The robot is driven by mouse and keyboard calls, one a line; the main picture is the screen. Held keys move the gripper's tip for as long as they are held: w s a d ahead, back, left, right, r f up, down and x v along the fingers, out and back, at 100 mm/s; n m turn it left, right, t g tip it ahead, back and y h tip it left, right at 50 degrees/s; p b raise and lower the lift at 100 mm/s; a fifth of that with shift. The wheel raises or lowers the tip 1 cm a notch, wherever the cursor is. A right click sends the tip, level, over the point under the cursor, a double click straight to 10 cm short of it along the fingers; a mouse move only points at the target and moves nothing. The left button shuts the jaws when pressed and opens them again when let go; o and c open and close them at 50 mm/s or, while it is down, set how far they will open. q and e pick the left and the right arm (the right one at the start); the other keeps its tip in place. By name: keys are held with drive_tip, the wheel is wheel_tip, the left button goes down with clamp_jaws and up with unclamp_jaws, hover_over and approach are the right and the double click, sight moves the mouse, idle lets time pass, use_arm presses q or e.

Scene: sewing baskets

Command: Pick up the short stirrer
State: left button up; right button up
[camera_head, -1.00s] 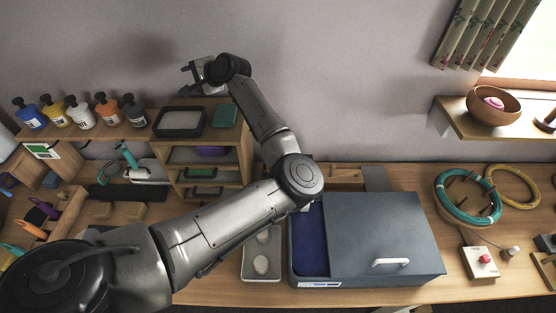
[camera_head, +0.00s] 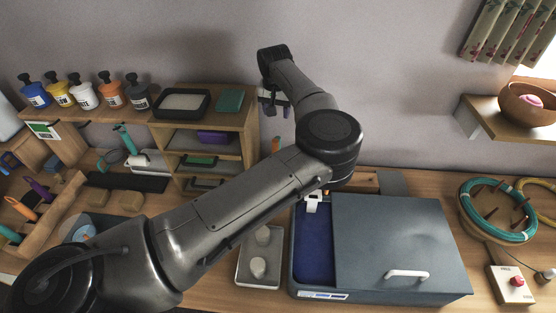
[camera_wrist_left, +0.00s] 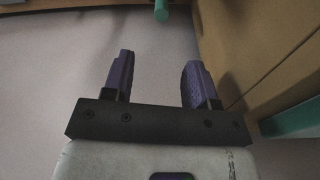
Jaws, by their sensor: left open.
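My left gripper (camera_head: 275,106) is raised near the back wall, just right of the wooden shelf unit. In the left wrist view its two purple fingers (camera_wrist_left: 158,78) stand apart with nothing between them. I cannot pick out the short stirrer for certain. A teal rod end (camera_wrist_left: 161,10) shows at the top of the wrist view, beyond the fingertips and apart from them; most of it is out of frame. A small orange upright piece (camera_head: 275,144) shows below the gripper in the head view, partly hidden by my left arm. My right gripper is not in view.
The wooden shelf unit (camera_head: 249,143) holds trays, with a black-rimmed tray (camera_head: 181,104) and a green piece (camera_head: 229,100) on top. Several bottles stand left of it. A grey-blue chest (camera_head: 395,235) with a blue compartment and a grey tray (camera_head: 259,282) stand in front.

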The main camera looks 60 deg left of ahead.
sight(278, 136)
use_arm(q)
drive_tip(key=f, duration=0.5)
drive_tip(key=f+p, duration=0.1)
drive_tip(key=f, duration=0.1)
drive_tip(key=shift+w+a+f, duration=0.15)
drive_tip(key=shift+w+a, duration=0.1)
drive_tip(key=shift+a, duration=0.05)
wheel_tip(278, 136, down, 4)
drive_tip(key=shift+a+f+p, duration=0.1)
drive_tip(key=shift+f+p, duration=0.1)
drive_tip(key=shift+p, duration=0.45)
drive_tip(key=shift+w+f, duration=0.1)
drive_tip(key=shift+f, duration=0.3)
drive_tip(key=shift+c, duration=0.3)
clamp_jaws()
